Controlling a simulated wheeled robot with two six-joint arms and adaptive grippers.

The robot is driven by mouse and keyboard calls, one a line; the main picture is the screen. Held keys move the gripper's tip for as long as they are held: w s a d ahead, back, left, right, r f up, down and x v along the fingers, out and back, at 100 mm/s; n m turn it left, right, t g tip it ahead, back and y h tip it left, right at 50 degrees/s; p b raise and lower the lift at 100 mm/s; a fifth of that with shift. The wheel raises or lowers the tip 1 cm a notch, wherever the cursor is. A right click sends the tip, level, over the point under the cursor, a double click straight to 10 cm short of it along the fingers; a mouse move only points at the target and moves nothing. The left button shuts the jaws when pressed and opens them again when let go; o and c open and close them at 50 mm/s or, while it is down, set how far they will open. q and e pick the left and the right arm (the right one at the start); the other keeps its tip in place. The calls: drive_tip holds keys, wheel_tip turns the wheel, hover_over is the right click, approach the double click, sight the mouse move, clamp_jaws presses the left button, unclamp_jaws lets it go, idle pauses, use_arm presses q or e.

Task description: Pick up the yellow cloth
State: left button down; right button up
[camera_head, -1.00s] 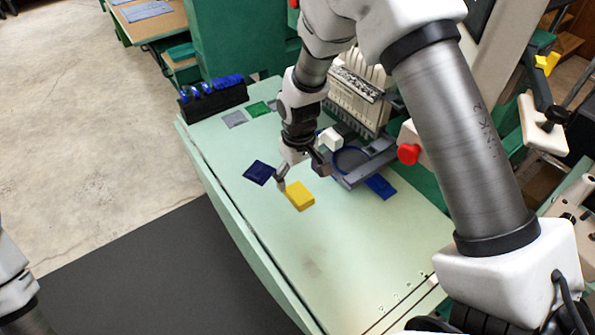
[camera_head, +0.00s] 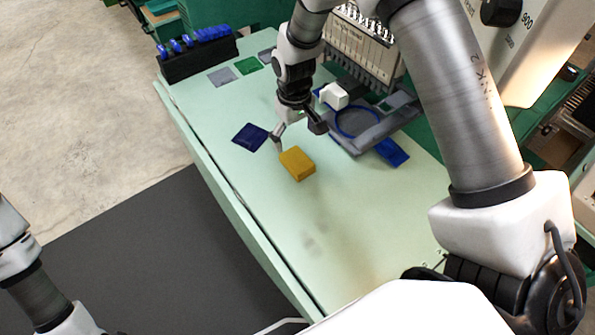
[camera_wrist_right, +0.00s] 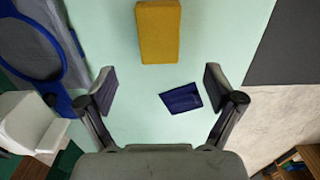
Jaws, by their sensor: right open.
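The yellow cloth (camera_head: 297,163) looks like a thick folded block and lies flat on the pale green table. It also shows at the top of the right wrist view (camera_wrist_right: 158,32), beyond the fingertips. My right gripper (camera_head: 297,138) is open and empty, above the table at the cloth's far edge. In the right wrist view its two fingers (camera_wrist_right: 160,82) are spread wide, with nothing between them but table and a dark blue cloth below. Only part of my left arm shows at the lower left; its gripper is out of view.
The dark blue cloth (camera_head: 250,137) lies left of the right gripper. A grey hoop frame with a blue ring (camera_head: 357,121) and a blue piece (camera_head: 392,152) are to the right. A black rack (camera_head: 198,56) stands at the back left. The near table (camera_head: 330,240) is clear.

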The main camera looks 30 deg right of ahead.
sight(296, 159)
drive_tip(key=shift+f, duration=0.95)
wheel_tip(296, 159, down, 6)
drive_tip(key=shift+d+f+p, duration=0.1)
drive_tip(key=shift+f+p, duration=0.15)
drive_tip(key=shift+p, duration=0.5)
drive_tip(key=shift+s+r, duration=0.1)
drive_tip(key=shift+s, duration=0.05)
drive_tip(key=shift+c, duration=1)
drive_tip(key=c, duration=1)
use_arm(q)
drive_tip(key=shift+s+r, duration=0.1)
drive_tip(key=shift+r, duration=0.2)
use_arm(e)
drive_tip(key=shift+c, duration=0.2)
drive_tip(key=shift+r, duration=0.1)
